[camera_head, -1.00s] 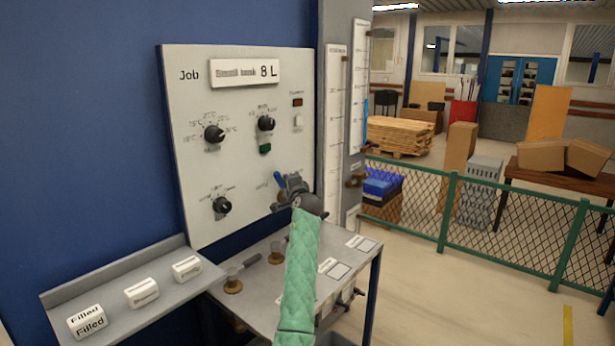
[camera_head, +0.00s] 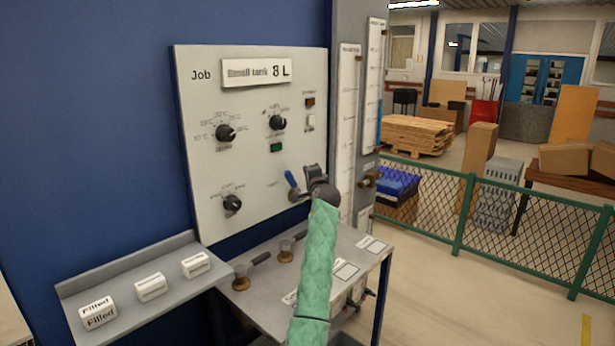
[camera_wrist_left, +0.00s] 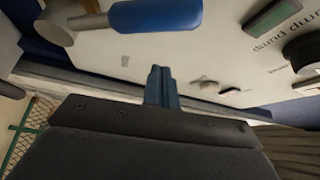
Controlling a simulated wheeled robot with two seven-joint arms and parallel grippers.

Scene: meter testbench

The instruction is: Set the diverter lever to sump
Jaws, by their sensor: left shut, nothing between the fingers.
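The diverter lever has a blue handle (camera_head: 291,180) on the lower right of the grey test panel (camera_head: 250,165). The handle tilts up and to the left from its pivot; its label is too small to read. In the left wrist view the blue handle (camera_wrist_left: 155,15) and its grey round hub (camera_wrist_left: 57,22) fill the top left. My left gripper (camera_head: 311,172) is just right of the lever in the head view, partly hidden by its own wrist. Its fingertips (camera_wrist_left: 160,74) are shut and empty, with a visible gap to the handle. My right gripper is not in view.
The panel carries black knobs (camera_head: 226,133) and a green button (camera_head: 277,147). Below it stands a grey bench (camera_head: 265,295) with small funnels, beside a shelf (camera_head: 130,270) holding white label blocks. Sight gauges (camera_head: 348,120) stand right of the panel. A green fence (camera_head: 470,215) lies further right.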

